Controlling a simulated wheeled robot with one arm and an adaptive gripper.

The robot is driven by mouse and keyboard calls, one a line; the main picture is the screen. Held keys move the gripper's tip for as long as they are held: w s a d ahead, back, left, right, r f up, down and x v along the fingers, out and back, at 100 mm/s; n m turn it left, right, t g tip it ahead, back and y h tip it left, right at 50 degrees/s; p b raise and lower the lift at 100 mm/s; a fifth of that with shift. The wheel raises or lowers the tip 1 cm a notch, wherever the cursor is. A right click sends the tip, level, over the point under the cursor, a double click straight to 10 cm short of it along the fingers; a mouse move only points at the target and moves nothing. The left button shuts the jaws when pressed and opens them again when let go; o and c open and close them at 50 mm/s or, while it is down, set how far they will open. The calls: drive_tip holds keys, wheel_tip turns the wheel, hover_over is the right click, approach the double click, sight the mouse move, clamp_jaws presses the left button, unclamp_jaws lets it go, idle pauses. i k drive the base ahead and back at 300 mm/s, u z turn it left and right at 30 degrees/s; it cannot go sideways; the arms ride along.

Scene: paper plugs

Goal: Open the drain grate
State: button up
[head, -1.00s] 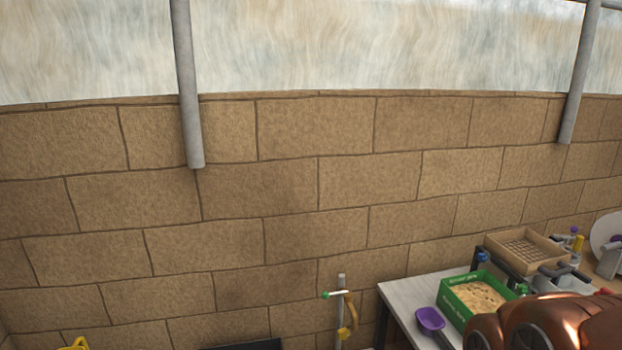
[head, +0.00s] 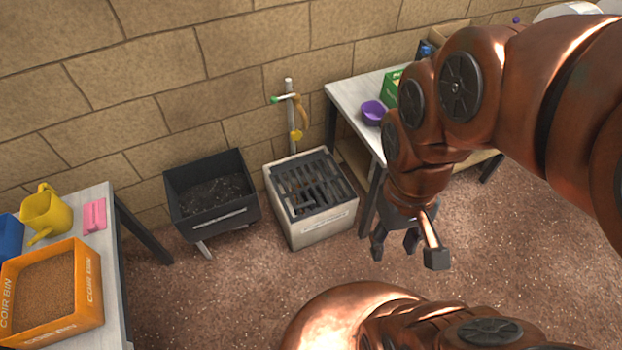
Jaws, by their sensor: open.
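A pale box-shaped drain (head: 330,228) stands on the floor against the brick wall. A dark slatted grate (head: 312,186) lies across its top and looks closed. Some writing on the drain's front is too small to read. My gripper (head: 408,250) is open and empty, hanging to the right of the drain and nearer to me, with clear space between them. Its dark fingers point down.
A dark bin (head: 211,193) stands just left of the drain. A tap on a post (head: 290,105) rises behind it. A white table (head: 352,92) with a purple scoop (head: 373,113) is to the right. At the left, another table holds an orange coir bin (head: 50,291) and a yellow watering can (head: 46,213).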

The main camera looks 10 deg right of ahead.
sight(297, 192)
drive_tip(key=u, duration=0.55)
drive_tip(key=k, duration=1.25)
drive_tip(key=z, duration=0.35)
drive_tip(key=i, duration=1.75)
drive_tip(key=u, duration=1)
